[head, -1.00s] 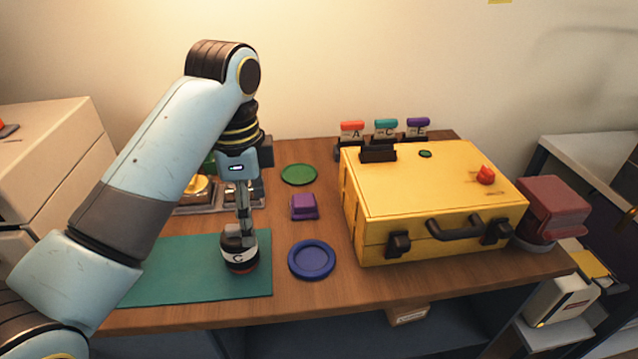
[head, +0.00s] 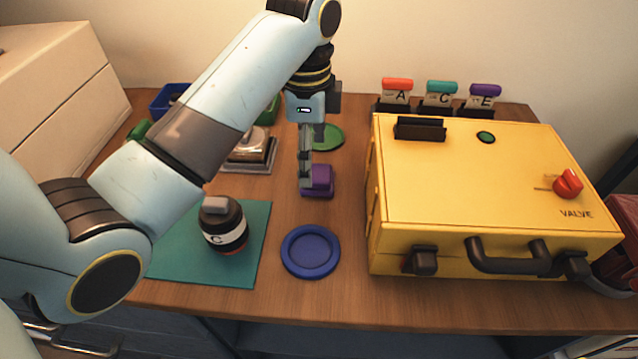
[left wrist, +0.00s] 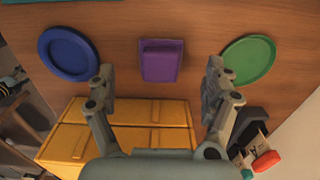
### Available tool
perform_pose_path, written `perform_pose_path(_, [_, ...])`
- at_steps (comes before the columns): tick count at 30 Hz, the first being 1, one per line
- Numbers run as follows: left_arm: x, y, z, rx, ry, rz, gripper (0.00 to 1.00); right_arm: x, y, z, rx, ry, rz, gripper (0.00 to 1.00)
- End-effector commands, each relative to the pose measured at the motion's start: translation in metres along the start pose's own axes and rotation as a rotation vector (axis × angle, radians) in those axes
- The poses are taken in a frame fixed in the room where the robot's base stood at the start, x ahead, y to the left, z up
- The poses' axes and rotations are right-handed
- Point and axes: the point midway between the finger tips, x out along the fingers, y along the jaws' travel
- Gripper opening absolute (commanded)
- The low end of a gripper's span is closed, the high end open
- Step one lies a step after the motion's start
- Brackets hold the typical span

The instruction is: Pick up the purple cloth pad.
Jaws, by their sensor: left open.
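The purple cloth pad (head: 319,179) lies on the wooden table between the blue dish and the green dish, left of the yellow case. My left gripper (head: 306,184) hangs pointing down at the pad and partly covers its left side in the head view. In the left wrist view the pad (left wrist: 161,62) lies ahead between the two spread fingers (left wrist: 158,90), which are open and empty. The fingers do not appear to touch the pad. My right gripper is not in view.
A blue dish (head: 311,251) and a green dish (head: 328,137) lie close to the pad. The yellow case (head: 480,190) stands close on the right. A dark lens jar marked C (head: 223,226) stands on the green mat (head: 180,262). Lettered cards (head: 440,96) stand behind the case.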

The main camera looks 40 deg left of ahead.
Motion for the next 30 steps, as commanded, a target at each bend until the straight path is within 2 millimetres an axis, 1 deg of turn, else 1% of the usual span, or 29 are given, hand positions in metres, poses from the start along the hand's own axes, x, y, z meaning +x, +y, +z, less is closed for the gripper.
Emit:
perform_pose_path(3, [0.016, 0.0, 0.0, 0.0, -0.002, 0.004, 0.85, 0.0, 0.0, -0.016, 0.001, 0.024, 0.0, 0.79])
perform_pose_path(7, [0.037, -0.002, -0.001, 0.001, -0.001, 0.004, 0.85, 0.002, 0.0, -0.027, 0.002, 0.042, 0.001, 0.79])
perform_pose_path(11, [0.048, -0.002, -0.001, 0.001, 0.0, 0.002, 0.85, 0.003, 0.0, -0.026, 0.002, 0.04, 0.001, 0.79])
perform_pose_path(17, [0.049, -0.002, -0.001, 0.001, 0.001, 0.0, 0.85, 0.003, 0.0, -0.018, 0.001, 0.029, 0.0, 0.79])
perform_pose_path(18, [0.049, -0.002, -0.001, 0.001, 0.0, 0.0, 0.83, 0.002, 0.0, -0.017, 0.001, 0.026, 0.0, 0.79])
perform_pose_path(22, [0.049, -0.002, -0.001, 0.0, 0.0, 0.0, 0.66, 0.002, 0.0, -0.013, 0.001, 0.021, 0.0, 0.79])
perform_pose_path(30, [0.049, -0.002, -0.001, 0.0, 0.0, 0.0, 0.31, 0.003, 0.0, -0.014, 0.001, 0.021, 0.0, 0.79])
